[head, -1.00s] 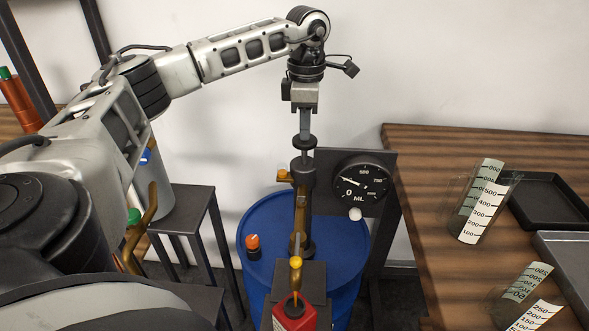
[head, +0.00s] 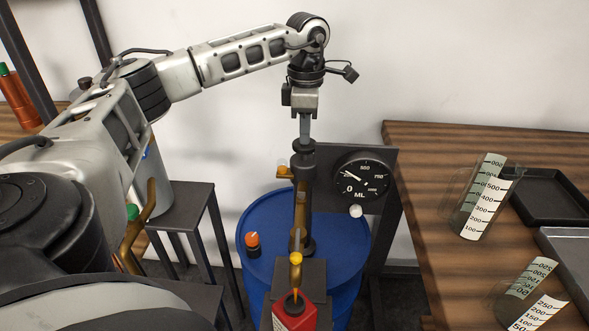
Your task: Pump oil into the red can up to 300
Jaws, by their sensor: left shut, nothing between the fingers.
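The red can (head: 294,314) stands on a dark stand at the bottom centre, under the yellow-tipped spout (head: 296,258). The hand pump (head: 301,190) rises from the blue drum (head: 262,220). My left gripper (head: 304,137) is shut and empty, its fingertips pointing down on the black knob at the pump's top. The knob sits low, close to the pump body. The round black ML gauge (head: 362,181) is right of the pump; its needle points up and left, between 0 and 500. The can's inside is hidden. My right gripper is not in view.
A wooden table (head: 430,200) at the right holds clear measuring cylinders (head: 483,200) and a black tray (head: 552,194). An orange-capped fitting (head: 252,242) sits on the drum. Dark stools stand left of the drum.

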